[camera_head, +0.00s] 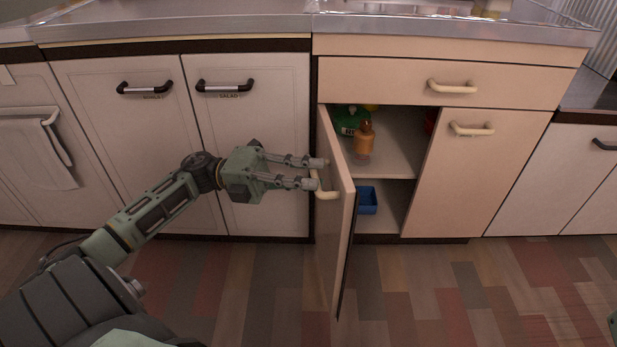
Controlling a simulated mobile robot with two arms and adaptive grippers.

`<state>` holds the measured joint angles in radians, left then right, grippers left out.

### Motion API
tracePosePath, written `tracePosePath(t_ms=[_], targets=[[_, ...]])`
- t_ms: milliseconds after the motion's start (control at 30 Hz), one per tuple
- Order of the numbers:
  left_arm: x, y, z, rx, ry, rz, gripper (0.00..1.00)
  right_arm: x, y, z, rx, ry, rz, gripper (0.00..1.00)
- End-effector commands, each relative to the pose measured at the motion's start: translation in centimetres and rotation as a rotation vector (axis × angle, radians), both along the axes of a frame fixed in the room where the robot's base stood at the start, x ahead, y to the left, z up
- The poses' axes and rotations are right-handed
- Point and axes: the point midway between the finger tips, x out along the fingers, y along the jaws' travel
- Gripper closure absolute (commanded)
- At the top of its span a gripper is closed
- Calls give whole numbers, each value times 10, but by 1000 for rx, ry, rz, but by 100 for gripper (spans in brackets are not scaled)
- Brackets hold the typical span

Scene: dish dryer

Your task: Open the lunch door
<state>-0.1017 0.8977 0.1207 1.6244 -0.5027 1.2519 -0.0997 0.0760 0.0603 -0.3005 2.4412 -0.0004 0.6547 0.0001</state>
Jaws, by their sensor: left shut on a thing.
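A cabinet door (338,215) under the right part of the counter stands swung far out, seen nearly edge-on. I cannot read a label on it. Its pale handle (326,192) is on the outer face, toward the left. My left gripper (318,173) reaches in from the left and is shut on this handle, with its fingers on either side of it. Part of the handle is hidden by the fingers.
Inside the open cabinet are an orange bottle (364,141), a green container (349,119) and a blue bin (366,200). A closed door (478,185) stands right of the opening, a closed drawer (440,82) above. Another closed door (255,150) is left. The floor in front is clear.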

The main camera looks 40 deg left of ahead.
Motion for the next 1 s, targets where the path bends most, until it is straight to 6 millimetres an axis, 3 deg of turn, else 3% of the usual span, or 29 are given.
tracePosePath(t_ms=[67,100,300,667,1000], targets=[[1,1,0,3,-2,7,100,0,0,0,0,0,0,60],[2,1,0,3,-2,7,85,0,0,0,0,-1,0,60],[1,1,0,2,-1,4,70,0,0,0,0,-1,0,60],[-1,6,-2,1,1,4,70,0,-1,0,4,-2,-1,60],[-23,66,-13,2,4,6,70,0,0,0,2,-1,0,60]])
